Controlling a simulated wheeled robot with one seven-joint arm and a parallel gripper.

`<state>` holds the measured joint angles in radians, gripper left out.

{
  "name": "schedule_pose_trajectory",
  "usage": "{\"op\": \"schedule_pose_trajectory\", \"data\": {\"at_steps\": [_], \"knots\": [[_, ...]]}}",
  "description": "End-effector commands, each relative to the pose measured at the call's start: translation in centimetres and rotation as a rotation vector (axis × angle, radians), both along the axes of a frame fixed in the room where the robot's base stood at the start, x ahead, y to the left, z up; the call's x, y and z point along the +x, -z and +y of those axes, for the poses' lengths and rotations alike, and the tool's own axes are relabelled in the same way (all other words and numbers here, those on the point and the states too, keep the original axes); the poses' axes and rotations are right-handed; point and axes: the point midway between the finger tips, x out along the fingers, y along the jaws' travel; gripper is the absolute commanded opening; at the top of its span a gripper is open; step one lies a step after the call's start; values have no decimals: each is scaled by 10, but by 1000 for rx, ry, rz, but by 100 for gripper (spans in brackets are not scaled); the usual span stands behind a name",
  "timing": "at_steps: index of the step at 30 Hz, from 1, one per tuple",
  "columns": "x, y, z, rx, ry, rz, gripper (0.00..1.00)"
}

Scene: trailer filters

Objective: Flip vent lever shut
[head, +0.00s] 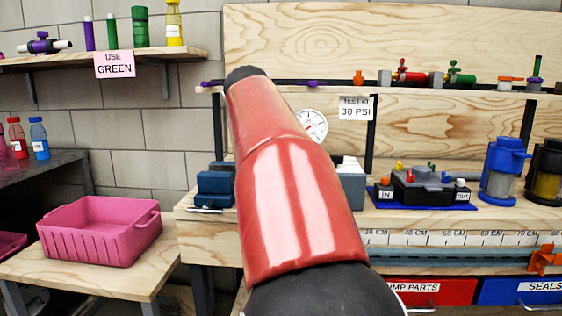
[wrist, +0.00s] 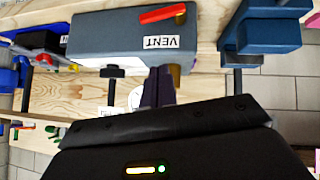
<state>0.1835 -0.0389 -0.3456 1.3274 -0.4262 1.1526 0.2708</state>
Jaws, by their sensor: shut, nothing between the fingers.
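In the wrist view, which is upside down, a grey-blue box (wrist: 115,40) carries a white VENT label (wrist: 163,42). In the head view, my red arm hides most of the box (head: 351,188), and the lever and gripper are hidden.
A blue vise (head: 215,187) stands left of my arm on the wooden bench. A gauge (head: 312,125) is behind my arm. To the right are a black device (head: 430,188) on a blue mat and a blue canister (head: 503,170). A pink bin (head: 98,230) sits at the left.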

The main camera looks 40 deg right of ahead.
Motion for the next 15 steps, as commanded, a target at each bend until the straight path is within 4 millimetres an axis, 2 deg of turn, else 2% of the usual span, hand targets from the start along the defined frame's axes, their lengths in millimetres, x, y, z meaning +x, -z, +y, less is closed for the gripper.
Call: {"op": "schedule_pose_trajectory", "data": {"at_steps": [6,15], "knots": [[-17,-32,31,-2,1,-4,0],[-26,-50,48,0,1,0,0]]}}
